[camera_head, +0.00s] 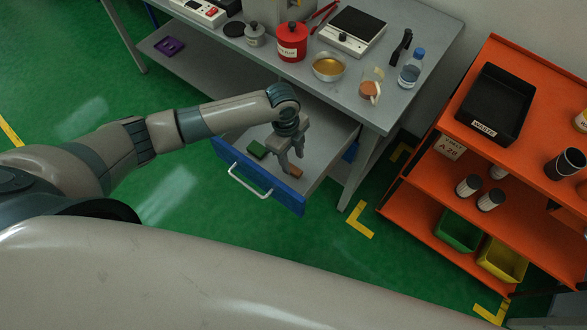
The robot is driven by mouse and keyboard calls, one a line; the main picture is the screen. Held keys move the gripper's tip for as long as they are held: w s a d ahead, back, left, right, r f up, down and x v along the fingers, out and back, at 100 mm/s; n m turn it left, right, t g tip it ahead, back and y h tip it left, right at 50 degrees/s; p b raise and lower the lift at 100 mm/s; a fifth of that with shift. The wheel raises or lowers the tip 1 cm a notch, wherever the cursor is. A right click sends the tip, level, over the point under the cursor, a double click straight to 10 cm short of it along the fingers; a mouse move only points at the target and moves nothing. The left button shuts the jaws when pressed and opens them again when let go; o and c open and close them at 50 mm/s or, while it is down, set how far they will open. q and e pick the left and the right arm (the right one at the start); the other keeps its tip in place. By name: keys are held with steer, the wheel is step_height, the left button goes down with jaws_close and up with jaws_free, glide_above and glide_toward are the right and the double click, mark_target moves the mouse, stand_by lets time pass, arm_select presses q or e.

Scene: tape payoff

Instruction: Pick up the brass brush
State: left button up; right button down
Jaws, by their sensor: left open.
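A small brown piece (291,170), which looks like the brass brush, lies in the open blue-fronted drawer (262,178) under the table. It is partly hidden by my left gripper (291,161). My left gripper points down into the drawer, open, with its fingertips right at or just above the brown piece. I cannot tell whether they touch it. My right gripper is out of the picture.
A green pad (257,149) lies in the drawer, left of my gripper. The grey table (280,75) above holds a red can (292,44), a metal bowl (328,67), a scale (352,30) and a bottle (411,69). An orange shelf cart (455,105) stands right.

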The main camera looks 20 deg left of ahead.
mark_target(293, 169)
arm_select(q)
steer(key=f, duration=0.1)
steer(key=f+p, duration=0.1)
steer(key=f, duration=0.1)
steer(key=shift+s+d, duration=0.1)
steer(key=shift+s, duration=0.1)
steer(key=shift+f+p, duration=0.3)
steer(key=shift+f, duration=0.35)
steer(key=shift+c, duration=0.3)
jaws_close()
